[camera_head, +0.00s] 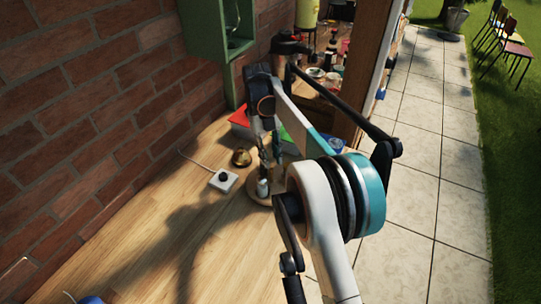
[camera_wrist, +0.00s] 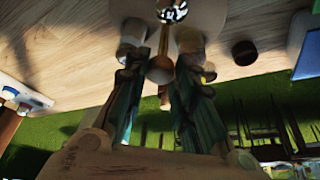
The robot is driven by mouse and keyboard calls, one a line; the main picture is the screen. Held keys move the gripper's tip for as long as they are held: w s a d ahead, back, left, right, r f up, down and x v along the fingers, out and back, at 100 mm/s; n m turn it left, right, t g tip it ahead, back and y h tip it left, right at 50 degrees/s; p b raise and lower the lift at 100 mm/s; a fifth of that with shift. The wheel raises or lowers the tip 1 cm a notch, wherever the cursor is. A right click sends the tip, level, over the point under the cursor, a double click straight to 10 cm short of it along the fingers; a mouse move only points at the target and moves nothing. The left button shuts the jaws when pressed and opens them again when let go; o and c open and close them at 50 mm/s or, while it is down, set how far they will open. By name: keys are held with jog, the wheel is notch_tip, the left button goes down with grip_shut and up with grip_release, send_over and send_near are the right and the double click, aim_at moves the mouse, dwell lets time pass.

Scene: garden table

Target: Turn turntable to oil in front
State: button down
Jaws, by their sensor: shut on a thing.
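The turntable (camera_head: 252,191) is a small round wooden disc on the table, partly hidden by my arm in the head view. Its pale disc (camera_wrist: 206,14) is at the top of the wrist view. A white-capped container (camera_head: 263,187) stands on it. In the wrist view two pale containers, one left (camera_wrist: 132,36) and one right (camera_wrist: 190,40), flank a shiny metal top (camera_wrist: 172,10). My gripper (camera_wrist: 160,66) has its teal fingers around a wooden round-ended knob (camera_wrist: 159,71) between these containers. I cannot tell which container is oil. In the head view my gripper (camera_head: 268,150) is above the turntable.
A brass bell-like object (camera_head: 241,157) and a white socket box (camera_head: 223,180) with a cable lie left of the turntable. A brick wall (camera_head: 110,90) and green cabinet (camera_head: 220,40) bound the left. Red and green items lie behind.

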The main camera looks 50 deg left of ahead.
jog(key=c, duration=1.3)
grip_release()
jog(key=shift+a, duration=0.1)
jog(key=shift+c, duration=0.2)
jog(key=shift+r, duration=0.1)
notch_tip(320, 180, up, 10)
